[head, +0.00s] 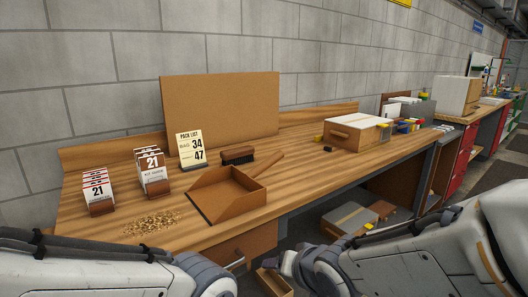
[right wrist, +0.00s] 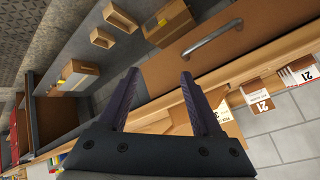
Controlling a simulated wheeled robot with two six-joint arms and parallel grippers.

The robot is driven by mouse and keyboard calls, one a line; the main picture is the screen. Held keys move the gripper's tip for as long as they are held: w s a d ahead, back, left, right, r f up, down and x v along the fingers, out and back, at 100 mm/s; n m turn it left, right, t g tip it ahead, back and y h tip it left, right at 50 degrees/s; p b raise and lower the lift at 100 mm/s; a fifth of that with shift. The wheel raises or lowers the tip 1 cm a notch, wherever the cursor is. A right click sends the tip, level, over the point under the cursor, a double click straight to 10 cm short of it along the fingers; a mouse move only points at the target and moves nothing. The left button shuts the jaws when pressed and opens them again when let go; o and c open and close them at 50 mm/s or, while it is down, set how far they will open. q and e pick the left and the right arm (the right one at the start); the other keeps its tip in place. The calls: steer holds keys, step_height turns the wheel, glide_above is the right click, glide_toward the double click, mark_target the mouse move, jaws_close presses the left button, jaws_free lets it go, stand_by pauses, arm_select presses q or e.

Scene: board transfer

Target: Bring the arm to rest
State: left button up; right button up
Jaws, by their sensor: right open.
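My right gripper (right wrist: 160,92) is open in the right wrist view, with nothing between its two dark fingers. In the head view my right arm (head: 420,262) comes in from the right, its wrist low in front of the workbench (head: 330,165) and below the top's front edge. My left arm (head: 90,270) lies along the bottom left of the head view; its gripper is outside the frame. The right wrist view looks at the bench front, with a drawer (right wrist: 215,55) and its metal handle (right wrist: 212,39) beyond the fingers.
On the bench are a brown tray (head: 228,195), a brush (head: 238,154), card stacks (head: 152,170), a pack list (head: 191,150), a loose pile (head: 150,223) and a lidded box (head: 357,133). Boxes (head: 350,217) sit under the bench.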

steer(key=s+f+n+g+h, duration=0.35)
steer(key=s+n+g, duration=0.6)
steer(key=s, duration=1.15)
step_height(320, 180, up, 19)
steer(key=t+p, duration=0.1)
steer(key=p, duration=1.8)
steer(key=shift+w+d+f+y, duration=0.2)
steer(key=shift+w+d+y, duration=0.15)
steer(key=shift+d, duration=0.1)
